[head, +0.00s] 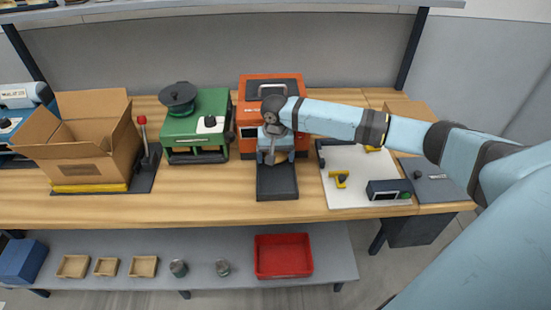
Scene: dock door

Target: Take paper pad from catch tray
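The orange machine (243,100) stands at the back middle of the bench. A dark catch tray (277,182) extends from its front, and the part of the tray that shows is empty. My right gripper (272,158) points down at the tray's back end, in front of the machine's opening. A small tan patch, perhaps the paper pad (281,158), shows at its fingertips. The gripper hides most of it, and I cannot tell whether the fingers touch or hold it. My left gripper is not in view.
An open cardboard box (85,165) and a green machine (196,130) stand to the left. A white board (345,190) with a yellow tool (340,178) and a dark device (388,190) lies to the right. A red bin (283,257) sits on the lower shelf.

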